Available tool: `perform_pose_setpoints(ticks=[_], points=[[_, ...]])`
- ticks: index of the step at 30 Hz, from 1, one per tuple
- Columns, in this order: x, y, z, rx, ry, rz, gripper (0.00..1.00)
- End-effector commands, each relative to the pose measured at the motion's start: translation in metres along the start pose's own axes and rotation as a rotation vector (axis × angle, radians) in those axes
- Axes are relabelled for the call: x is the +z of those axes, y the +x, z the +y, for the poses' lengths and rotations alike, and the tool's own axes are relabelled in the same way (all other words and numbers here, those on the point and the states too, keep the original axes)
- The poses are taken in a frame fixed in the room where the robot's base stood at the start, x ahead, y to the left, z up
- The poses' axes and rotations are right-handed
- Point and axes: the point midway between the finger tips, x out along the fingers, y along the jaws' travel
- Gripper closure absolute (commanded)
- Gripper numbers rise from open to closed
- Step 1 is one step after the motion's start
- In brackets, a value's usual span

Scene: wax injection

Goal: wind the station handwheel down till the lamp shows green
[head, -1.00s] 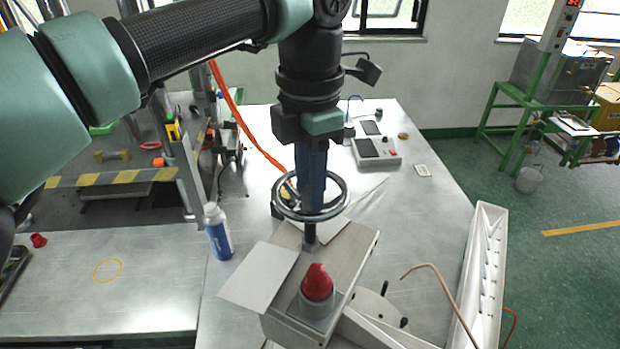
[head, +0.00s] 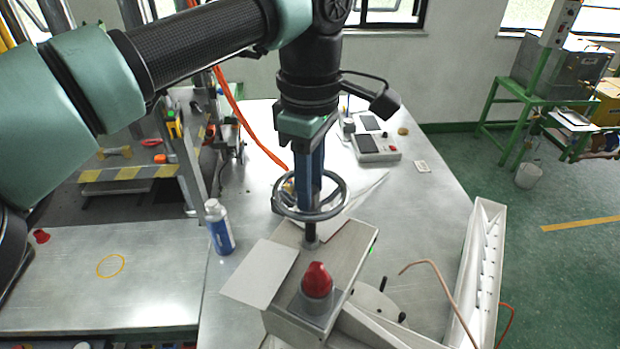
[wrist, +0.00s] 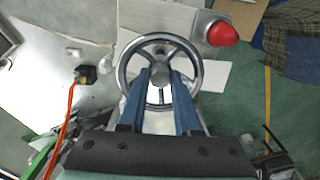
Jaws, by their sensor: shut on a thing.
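The handwheel (head: 336,208) is a chrome ring with spokes, on a dark shaft above a grey station box (head: 348,242). My gripper (head: 308,212) points down into the wheel, its blue fingers shut on the hub. In the wrist view the fingers (wrist: 162,76) lie either side of the handwheel's grey hub (wrist: 161,74), inside the ring. A red dome (head: 317,281) sits on the box's near end and also shows in the wrist view (wrist: 222,34). A small green glow (head: 371,252) shows at the box's right edge; the lamp's face is hidden.
A white and blue bottle (head: 219,228) stands left of the box. A white flap (head: 261,271) juts from the box's left side. A bent copper rod (head: 437,272) and a long white tray (head: 478,265) lie to the right. A control unit (head: 376,146) stands behind.

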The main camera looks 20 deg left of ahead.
Motion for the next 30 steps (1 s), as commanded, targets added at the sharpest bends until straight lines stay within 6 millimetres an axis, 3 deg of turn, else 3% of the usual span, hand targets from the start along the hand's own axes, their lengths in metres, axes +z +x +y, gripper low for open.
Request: perform_pose_setpoints(ticks=[13,30], points=[[0.0005,-0.0003,0.0003,0.001,0.252,-0.001,1.00],[0.0005,-0.0001,0.0003,0.000,0.297,-0.001,1.00]])
